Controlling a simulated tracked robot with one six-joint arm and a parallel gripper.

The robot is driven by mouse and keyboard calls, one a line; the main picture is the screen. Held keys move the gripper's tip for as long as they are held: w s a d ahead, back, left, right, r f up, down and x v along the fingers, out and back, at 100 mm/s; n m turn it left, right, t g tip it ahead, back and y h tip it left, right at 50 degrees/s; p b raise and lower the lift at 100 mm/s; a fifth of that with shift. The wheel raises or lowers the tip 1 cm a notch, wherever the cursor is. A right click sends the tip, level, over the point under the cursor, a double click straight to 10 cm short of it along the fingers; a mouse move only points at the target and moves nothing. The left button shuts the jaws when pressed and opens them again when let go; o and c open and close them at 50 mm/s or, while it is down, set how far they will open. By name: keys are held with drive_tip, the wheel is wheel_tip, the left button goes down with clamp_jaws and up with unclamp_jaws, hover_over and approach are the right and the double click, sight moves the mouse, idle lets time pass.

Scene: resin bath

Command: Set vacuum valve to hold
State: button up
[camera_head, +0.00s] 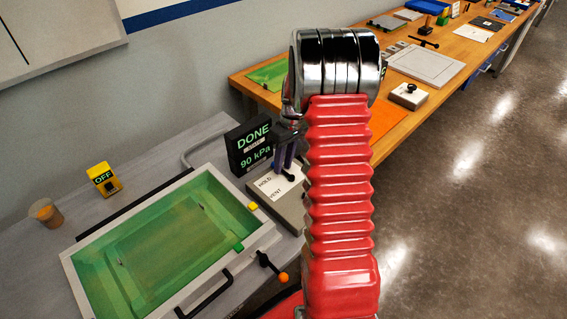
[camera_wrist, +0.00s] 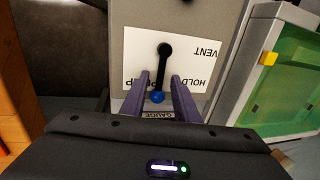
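The vacuum valve is a black lever (camera_wrist: 161,72) with a blue knob at its end, on a white label plate (camera_wrist: 138,42). In the wrist view the lever points down and slightly left, between HOLD at right and a partly hidden PUMP at left. VENT is higher at right. My gripper (camera_wrist: 158,98) is open, with its purple fingers on either side of the lever and knob and gaps showing. In the head view my gripper (camera_head: 286,152) is over the valve box (camera_head: 290,209), partly behind my red arm. The lever is hard to make out there.
A display (camera_head: 250,146) reads DONE and 90 kPa. The green-lined bath (camera_head: 78,259) stands at left, with an orange-knobbed lever (camera_head: 272,268) at its near corner. A yellow OFF switch box (camera_head: 104,180) and a cup (camera_head: 46,213) stand behind. A wooden bench (camera_head: 392,138) extends back right.

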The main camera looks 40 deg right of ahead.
drive_tip(key=shift+f, duration=0.1)
drive_tip(key=shift+c, duration=0.4)
clamp_jaws()
idle(1.0)
